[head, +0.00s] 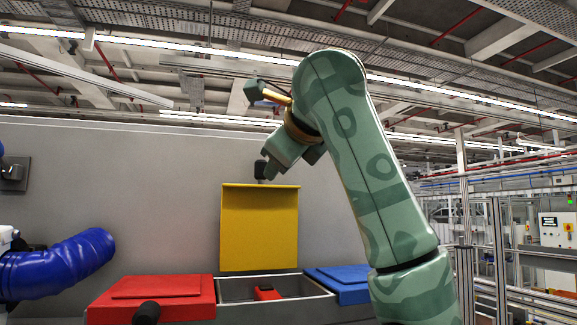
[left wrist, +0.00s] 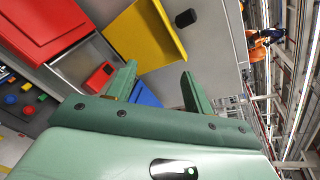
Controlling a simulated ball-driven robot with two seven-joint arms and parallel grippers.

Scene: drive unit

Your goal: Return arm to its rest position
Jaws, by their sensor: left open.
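My left arm (head: 365,160), in green camouflage, rises large on the right of the head view and bends over at the top. Its gripper (head: 284,160) points down and left, around the height of the top edge of a raised yellow lid (head: 258,232). In the left wrist view the gripper (left wrist: 158,72) has its two green fingers spread apart with nothing between them. The yellow lid (left wrist: 140,42) lies beyond the fingers there. My right gripper is in neither view.
The open grey bin (head: 235,290) holds a red object (head: 267,293). A red box (head: 155,297) stands left of it and a blue box (head: 340,283) right. A blue ribbed sleeve (head: 60,265) juts in from the left. A grey panel (head: 120,190) stands behind.

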